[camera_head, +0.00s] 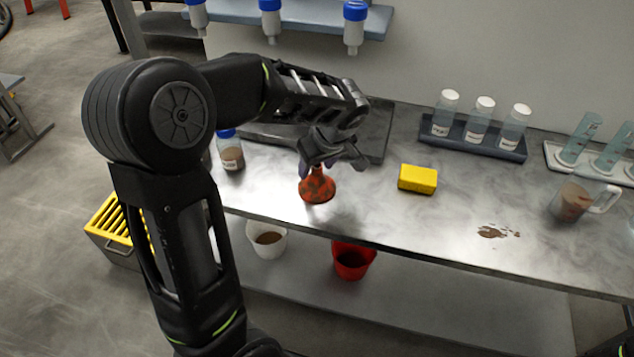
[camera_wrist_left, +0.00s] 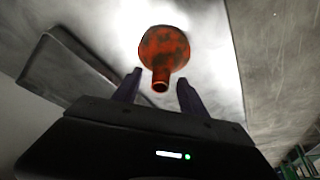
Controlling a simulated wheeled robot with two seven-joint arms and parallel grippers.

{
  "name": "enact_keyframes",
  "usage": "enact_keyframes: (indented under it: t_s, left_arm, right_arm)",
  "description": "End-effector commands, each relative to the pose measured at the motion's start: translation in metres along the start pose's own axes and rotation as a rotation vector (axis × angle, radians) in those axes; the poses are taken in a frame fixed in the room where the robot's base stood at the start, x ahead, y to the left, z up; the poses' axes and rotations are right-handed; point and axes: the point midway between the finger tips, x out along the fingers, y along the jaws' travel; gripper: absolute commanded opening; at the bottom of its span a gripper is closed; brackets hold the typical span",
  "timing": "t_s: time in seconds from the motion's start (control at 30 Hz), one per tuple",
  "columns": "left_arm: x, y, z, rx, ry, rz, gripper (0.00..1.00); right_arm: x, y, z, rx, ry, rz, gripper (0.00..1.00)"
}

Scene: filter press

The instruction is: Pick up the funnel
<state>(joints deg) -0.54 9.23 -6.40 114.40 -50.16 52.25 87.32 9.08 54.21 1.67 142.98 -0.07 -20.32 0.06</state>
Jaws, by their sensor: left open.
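The funnel (camera_head: 317,187) is orange-red with dark stains and stands on the metal bench, wide end down and spout up. My left gripper (camera_head: 314,169) is right above it in the head view, partly hiding the spout. In the left wrist view the funnel (camera_wrist_left: 164,50) lies just beyond the two fingertips of my left gripper (camera_wrist_left: 158,85). Its spout end points toward the gap between the fingers. The fingers are apart, and nothing is held between them. Whether a finger touches the spout cannot be told. My right gripper is not in view.
A yellow sponge (camera_head: 417,179) lies right of the funnel, and a blue-capped bottle (camera_head: 231,152) stands left. A rack of bottles (camera_head: 475,138) is at the back. A beaker (camera_head: 577,203) and brown spill (camera_head: 497,232) are farther right. A red bucket (camera_head: 352,262) and white bucket (camera_head: 267,240) sit below.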

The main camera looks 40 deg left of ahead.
Motion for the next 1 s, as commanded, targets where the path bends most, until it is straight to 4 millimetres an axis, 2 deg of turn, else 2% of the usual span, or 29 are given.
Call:
enact_keyframes:
  t_s: [0.23, 0.83, 1.0]
  left_arm:
    - [-0.0004, 0.0001, -0.0001, 0.0, 0.0, 0.0, 0.5]
    - [-0.0004, 0.0001, -0.0001, 0.0, 0.0, 0.0, 0.01]
    - [-0.0004, 0.0001, -0.0001, 0.0, 0.0, 0.0, 0.0]
  right_arm:
    - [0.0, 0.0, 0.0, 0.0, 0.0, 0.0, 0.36]
    - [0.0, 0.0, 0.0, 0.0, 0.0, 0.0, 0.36]
    - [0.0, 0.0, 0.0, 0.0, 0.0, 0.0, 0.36]
